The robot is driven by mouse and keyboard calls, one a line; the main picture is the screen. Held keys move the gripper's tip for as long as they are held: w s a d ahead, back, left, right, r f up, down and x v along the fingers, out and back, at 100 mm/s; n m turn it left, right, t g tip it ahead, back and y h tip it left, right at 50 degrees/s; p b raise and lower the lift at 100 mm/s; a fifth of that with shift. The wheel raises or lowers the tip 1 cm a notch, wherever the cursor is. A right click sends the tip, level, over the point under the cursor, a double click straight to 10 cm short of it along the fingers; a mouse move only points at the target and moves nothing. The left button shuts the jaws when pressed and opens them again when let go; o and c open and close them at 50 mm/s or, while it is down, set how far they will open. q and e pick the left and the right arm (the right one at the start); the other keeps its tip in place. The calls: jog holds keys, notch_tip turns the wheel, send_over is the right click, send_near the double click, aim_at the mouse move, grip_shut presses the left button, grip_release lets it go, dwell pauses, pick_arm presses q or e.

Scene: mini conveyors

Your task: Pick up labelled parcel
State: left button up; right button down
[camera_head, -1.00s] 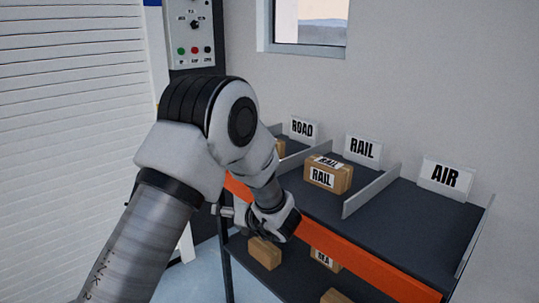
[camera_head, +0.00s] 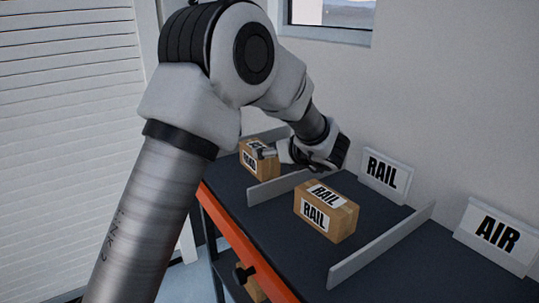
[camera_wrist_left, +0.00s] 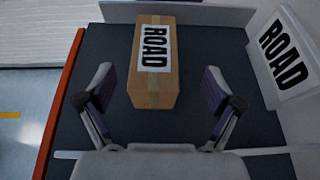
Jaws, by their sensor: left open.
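A brown parcel labelled ROAD (camera_head: 250,163) stands on the dark upper shelf in the left lane, partly hidden by my left gripper in the head view. In the left wrist view the ROAD parcel (camera_wrist_left: 151,85) lies ahead of and between the fingers. My left gripper (camera_head: 266,153) is open; in the wrist view its fingers (camera_wrist_left: 157,75) are apart on either side of the parcel's near end, with gaps visible on both sides. A parcel labelled RAIL (camera_head: 340,222) sits in the middle lane. My right gripper is not in view.
Low grey dividers (camera_head: 380,247) separate the lanes. Signs read RAIL (camera_head: 385,175), AIR (camera_head: 495,235) and, in the wrist view, ROAD (camera_wrist_left: 285,50). An orange edge (camera_head: 240,245) runs along the shelf front. A parcel (camera_head: 255,291) shows on the lower shelf. The right lane looks clear.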

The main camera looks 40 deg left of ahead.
pick_arm(q)
jog(key=x, duration=0.5)
jog(key=shift+s+a+f, duration=0.2)
jog(key=shift+f, duration=0.3)
jog(key=shift+a, duration=0.4)
jog(key=shift+d, duration=0.1)
jog(key=c, duration=1.5)
